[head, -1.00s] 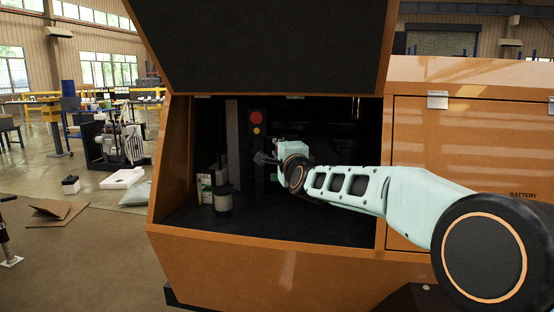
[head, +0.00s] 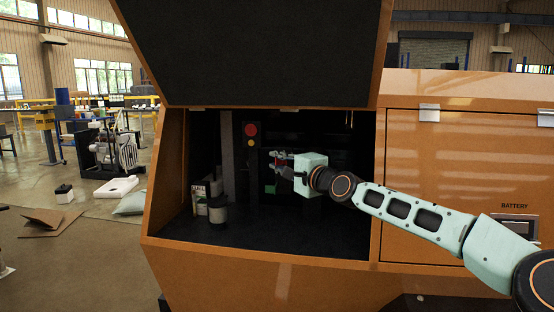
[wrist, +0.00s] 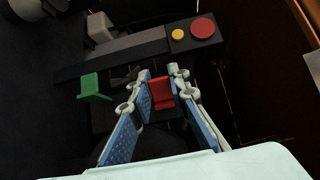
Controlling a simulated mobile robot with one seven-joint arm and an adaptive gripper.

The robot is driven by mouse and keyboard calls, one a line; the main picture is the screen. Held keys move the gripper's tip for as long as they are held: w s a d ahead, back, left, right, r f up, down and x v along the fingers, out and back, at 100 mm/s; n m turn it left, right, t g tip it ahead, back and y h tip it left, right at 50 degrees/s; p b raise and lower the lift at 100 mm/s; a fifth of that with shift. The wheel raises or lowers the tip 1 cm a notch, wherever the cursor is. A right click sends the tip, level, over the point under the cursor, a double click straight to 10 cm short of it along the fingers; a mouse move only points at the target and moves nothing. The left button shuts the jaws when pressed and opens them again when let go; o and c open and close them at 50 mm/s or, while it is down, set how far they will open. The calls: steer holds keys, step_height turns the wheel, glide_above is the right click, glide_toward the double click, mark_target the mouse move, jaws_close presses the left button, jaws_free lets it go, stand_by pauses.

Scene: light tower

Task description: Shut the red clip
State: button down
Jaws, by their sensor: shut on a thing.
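The red clip (wrist: 162,92) shows in the wrist view between the two blue-padded fingers of my gripper (wrist: 160,76). The fingers are shut on it from both sides, and their pads hide its side edges. In the head view my gripper (head: 277,163) reaches into the open orange compartment, pointing left, in front of the dark panel. The clip cannot be told clearly there. A green clip (wrist: 95,87) sits to the left of the red one in the wrist view, apart from my fingers. It also shows low in the head view (head: 270,189).
A dark post with a red button (head: 251,129) and a yellow button (head: 250,143) stands left of my gripper. A grey canister (head: 217,210) and small boxes (head: 200,196) stand on the compartment floor (head: 275,232). The raised lid (head: 255,55) hangs above.

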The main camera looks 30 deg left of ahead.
steer(key=shift+g, duration=0.3)
stand_by(0.5)
steer(key=c, duration=1.8)
jaws_free()
steer(key=shift+d, duration=0.1)
steer(key=v, duration=1.2)
steer(key=shift+f, duration=0.1)
steer(key=shift+c, duration=0.5)
